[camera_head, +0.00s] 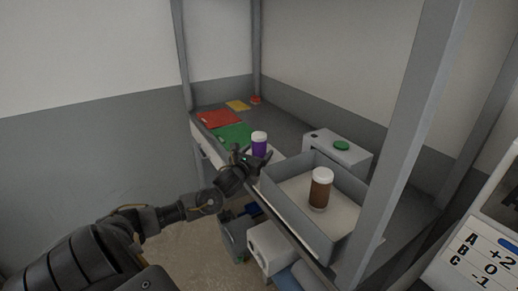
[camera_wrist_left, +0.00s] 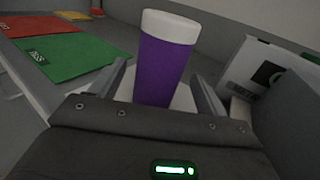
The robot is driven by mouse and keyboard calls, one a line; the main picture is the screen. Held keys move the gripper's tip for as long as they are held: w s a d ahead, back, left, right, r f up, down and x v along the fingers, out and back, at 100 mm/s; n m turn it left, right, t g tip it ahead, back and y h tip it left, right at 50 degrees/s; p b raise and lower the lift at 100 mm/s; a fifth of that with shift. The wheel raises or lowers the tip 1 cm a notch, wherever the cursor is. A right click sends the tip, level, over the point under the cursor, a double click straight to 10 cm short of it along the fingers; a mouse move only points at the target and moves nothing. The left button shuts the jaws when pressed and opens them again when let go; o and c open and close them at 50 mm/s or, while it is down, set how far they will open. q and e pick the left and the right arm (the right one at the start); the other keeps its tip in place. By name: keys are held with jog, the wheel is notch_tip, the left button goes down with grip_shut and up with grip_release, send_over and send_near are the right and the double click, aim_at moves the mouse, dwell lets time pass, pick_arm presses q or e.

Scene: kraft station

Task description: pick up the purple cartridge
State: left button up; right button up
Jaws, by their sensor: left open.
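The purple cartridge (camera_head: 259,146) with a white cap stands upright on the station's table, left of the grey tray. It also shows large in the left wrist view (camera_wrist_left: 162,65), with its lower part between the two fingers. My left gripper (camera_head: 256,162) is open around or just in front of the cartridge. In the left wrist view the fingers (camera_wrist_left: 160,92) stand on either side of it, with a gap visible on each side. The cartridge's base is partly hidden by the gripper body. My right gripper is not in view.
A grey tray (camera_head: 270,190) holding a brown cartridge (camera_head: 320,188) with a white cap stands to the right. Behind it is a white box with a green button (camera_head: 341,146). Red (camera_head: 219,118), green (camera_head: 233,134) and yellow (camera_head: 238,105) mats lie at the back left. A grey post (camera_head: 405,130) rises at the right.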

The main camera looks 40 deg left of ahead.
aim_at(261, 147)
pick_arm(q)
jog(key=x, duration=0.3)
jog(key=shift+w+a+p, duration=0.25)
jog(key=shift+w+p, duration=0.1)
jog(key=shift+p, duration=0.05)
jog(key=shift+w, duration=0.2)
jog(key=shift+c, duration=0.3)
jog(key=c, duration=1.1)
jog(key=shift+r, duration=0.1)
